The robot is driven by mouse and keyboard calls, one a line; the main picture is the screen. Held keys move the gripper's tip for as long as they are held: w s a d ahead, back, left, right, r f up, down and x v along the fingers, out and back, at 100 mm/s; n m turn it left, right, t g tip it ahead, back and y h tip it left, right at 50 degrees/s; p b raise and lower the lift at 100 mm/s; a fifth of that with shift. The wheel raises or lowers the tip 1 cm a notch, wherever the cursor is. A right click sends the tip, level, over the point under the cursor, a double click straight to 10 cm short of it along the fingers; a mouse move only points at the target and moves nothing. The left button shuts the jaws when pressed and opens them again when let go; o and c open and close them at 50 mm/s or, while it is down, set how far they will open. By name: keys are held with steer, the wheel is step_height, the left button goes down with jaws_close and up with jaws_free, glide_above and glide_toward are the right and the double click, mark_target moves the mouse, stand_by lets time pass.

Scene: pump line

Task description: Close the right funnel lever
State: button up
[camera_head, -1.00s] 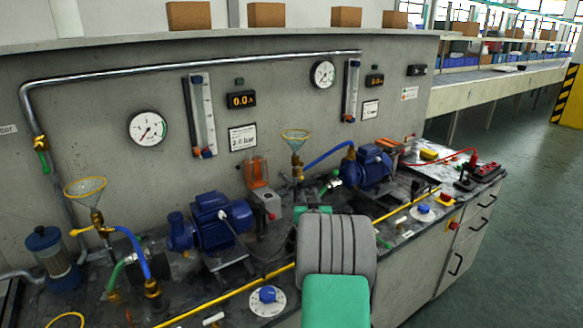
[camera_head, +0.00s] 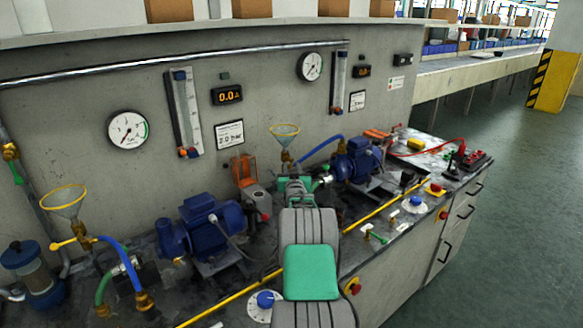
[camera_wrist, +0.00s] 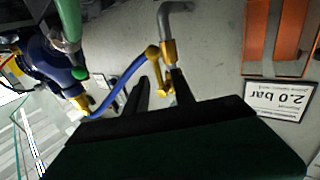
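The right funnel (camera_head: 285,129), with a yellow rim, stands upright at the back wall in the head view. Its valve is mostly hidden there behind my arm. In the wrist view, which is upside down, the brass valve (camera_wrist: 170,52) and its yellow lever (camera_wrist: 153,56) show below a grey bent pipe. My gripper (camera_wrist: 161,87) is open. Its two dark fingers are apart, one on each side of the lever's end, and I see no clear contact. The funnel's cone is not visible in the wrist view.
A blue hose (camera_head: 318,150) runs from the valve to the right blue pump (camera_head: 357,160). An orange-topped device (camera_head: 246,178) stands close on the left. The left funnel (camera_head: 64,203) and the left pump (camera_head: 202,226) are farther left. A yellow pipe (camera_head: 226,297) runs along the bench.

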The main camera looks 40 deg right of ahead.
steer(key=shift+w+d, duration=0.15)
steer(key=shift+w, duration=0.05)
jaws_close()
stand_by(1.4)
